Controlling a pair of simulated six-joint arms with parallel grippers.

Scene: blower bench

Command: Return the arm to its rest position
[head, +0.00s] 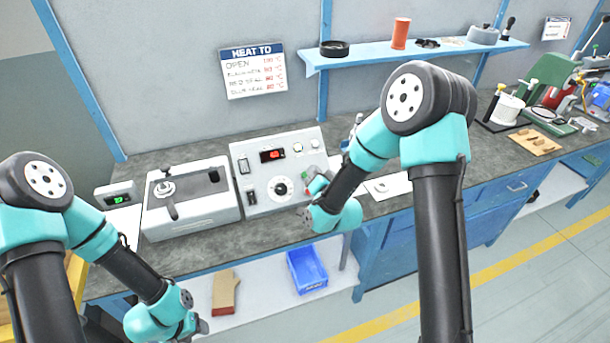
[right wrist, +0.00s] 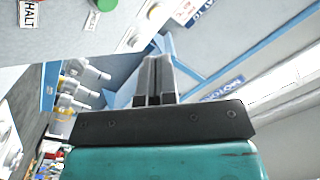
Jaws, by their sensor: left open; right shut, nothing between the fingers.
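My right arm reaches in over the bench, and its gripper (head: 318,184) is close to the right side of the grey control box (head: 255,203). In the right wrist view the right gripper's two fingers (right wrist: 157,68) are together with nothing between them. My left gripper (head: 202,326) is low at the left, in front of the bench's front edge, holding nothing that I can see; its fingers are small and partly hidden by its own wrist. The control box has a red lit display (head: 272,155) and a black dial (head: 280,188).
A grey machine with a lever (head: 190,215) and a small green-display meter (head: 118,197) stand left of the control box. A blue bin (head: 307,270) sits on the lower shelf. A wall shelf (head: 420,53) runs above the bench. A green press (head: 548,82) stands far right.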

